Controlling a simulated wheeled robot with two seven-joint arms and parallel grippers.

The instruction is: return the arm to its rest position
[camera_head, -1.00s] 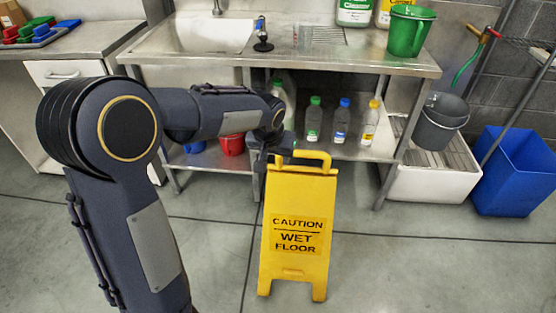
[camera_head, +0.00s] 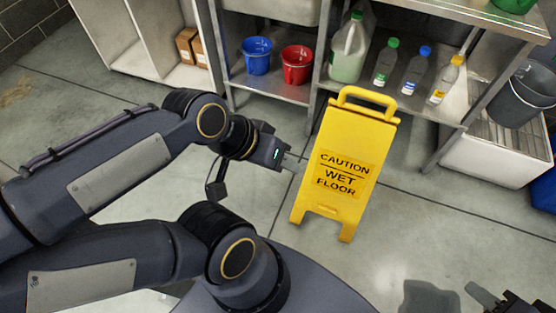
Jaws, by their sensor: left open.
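My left arm comes in from the left, bent at the elbow. My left gripper (camera_head: 292,161) is open and holds nothing that I can see. It hangs above the floor just left of the yellow caution sign (camera_head: 345,170), with a small gap showing between them. The sign stands upright on the floor. Part of my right gripper (camera_head: 488,298) shows at the bottom right corner, cut off by the picture's edge; I cannot tell its jaw state.
A steel shelf (camera_head: 285,92) behind the sign holds a blue bucket (camera_head: 257,57), a red bucket (camera_head: 297,66), a jug (camera_head: 349,50) and several bottles. A grey bucket (camera_head: 522,95) stands at the right. The floor (camera_head: 430,220) right of the sign is clear.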

